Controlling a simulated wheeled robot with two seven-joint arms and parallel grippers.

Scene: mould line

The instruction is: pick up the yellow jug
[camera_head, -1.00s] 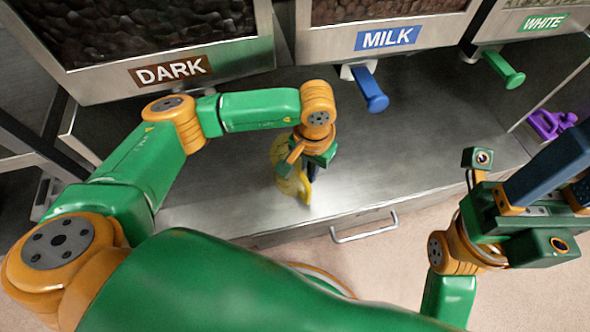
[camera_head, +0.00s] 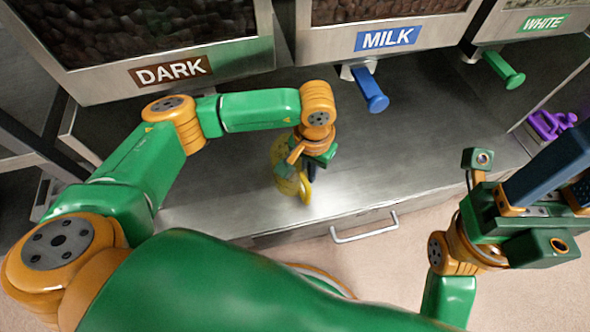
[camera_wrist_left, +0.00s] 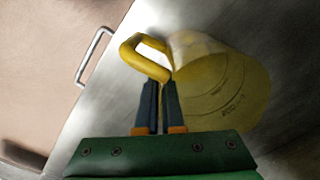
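The yellow jug (camera_head: 281,181) is at the counter's front part, below my left wrist in the head view, partly hidden by the gripper. In the left wrist view the jug (camera_wrist_left: 225,85) shows translucent sides with measuring marks and a thick yellow handle (camera_wrist_left: 143,62). My left gripper (camera_head: 309,178) is at the handle. In the left wrist view its two dark fingers (camera_wrist_left: 160,84) are close together, with the handle at their tips. I cannot tell if the jug touches the counter. My right gripper (camera_head: 547,190) is far to the right, away from the jug; its finger gap is unclear.
The steel counter (camera_head: 410,140) is clear to the right of the jug. Dispensers labelled DARK (camera_head: 170,70), MILK (camera_head: 388,37) and WHITE (camera_head: 543,22) stand behind. A blue handle (camera_head: 371,92) and green handle (camera_head: 505,70) stick out. A purple object (camera_head: 552,124) lies at right.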

